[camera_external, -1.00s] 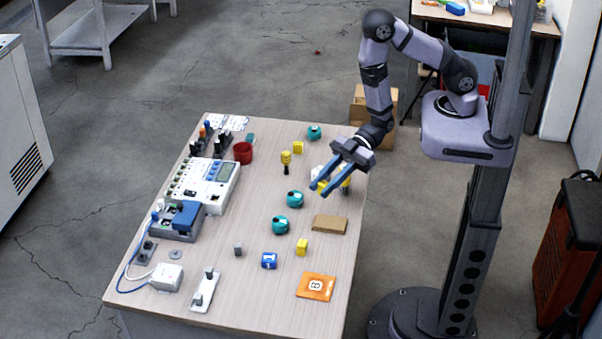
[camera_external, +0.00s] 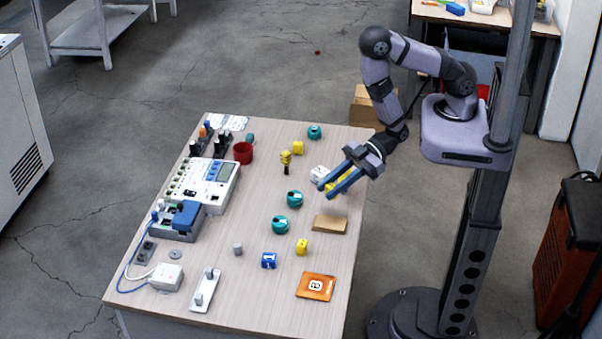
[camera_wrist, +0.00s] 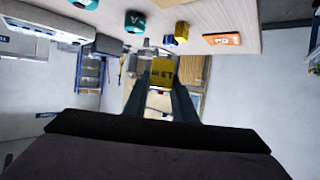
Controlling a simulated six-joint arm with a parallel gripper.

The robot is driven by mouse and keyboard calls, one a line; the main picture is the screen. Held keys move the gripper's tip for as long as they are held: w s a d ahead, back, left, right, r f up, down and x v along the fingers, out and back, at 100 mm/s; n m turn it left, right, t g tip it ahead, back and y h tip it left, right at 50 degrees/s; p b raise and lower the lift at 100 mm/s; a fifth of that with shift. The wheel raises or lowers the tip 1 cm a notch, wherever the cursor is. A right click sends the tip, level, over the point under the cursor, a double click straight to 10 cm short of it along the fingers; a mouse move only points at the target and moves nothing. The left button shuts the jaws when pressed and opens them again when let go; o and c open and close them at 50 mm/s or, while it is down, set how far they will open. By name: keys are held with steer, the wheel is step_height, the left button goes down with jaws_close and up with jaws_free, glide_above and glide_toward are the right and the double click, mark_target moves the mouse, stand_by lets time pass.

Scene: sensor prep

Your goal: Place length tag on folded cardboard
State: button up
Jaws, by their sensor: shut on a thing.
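My gripper (camera_external: 325,191) is shut on the yellow length tag (camera_wrist: 162,72), whose dark printed marking reads about "1.5 m" in the wrist view. In the external view the tag shows only as a bit of yellow between the blue fingers. The folded cardboard (camera_external: 330,224) is a small flat brown piece near the table's right edge. The gripper is above the table, behind the cardboard in the picture, with the tag apart from it. I cannot tell the exact height.
Two teal round pieces (camera_external: 294,199) (camera_external: 280,225) lie left of the cardboard. A yellow block (camera_external: 302,247), a blue block (camera_external: 269,260) and an orange packet (camera_external: 315,287) lie in front. A white object (camera_external: 318,174) is close beside the gripper. Devices line the table's left side.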

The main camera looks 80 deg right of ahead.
steer(key=b, duration=0.1)
glide_above(330, 222)
step_height(330, 222, down, 4)
steer(key=shift+d+f, duration=0.1)
steer(key=shift+f, duration=0.1)
steer(key=shift+w+f, duration=0.1)
steer(key=shift+f, duration=0.45)
steer(key=shift+f+p, duration=0.45)
steer(key=shift+f, duration=1.45)
steer(key=shift+f, duration=0.2)
steer(key=o, duration=1)
steer(key=shift+r, duration=0.1)
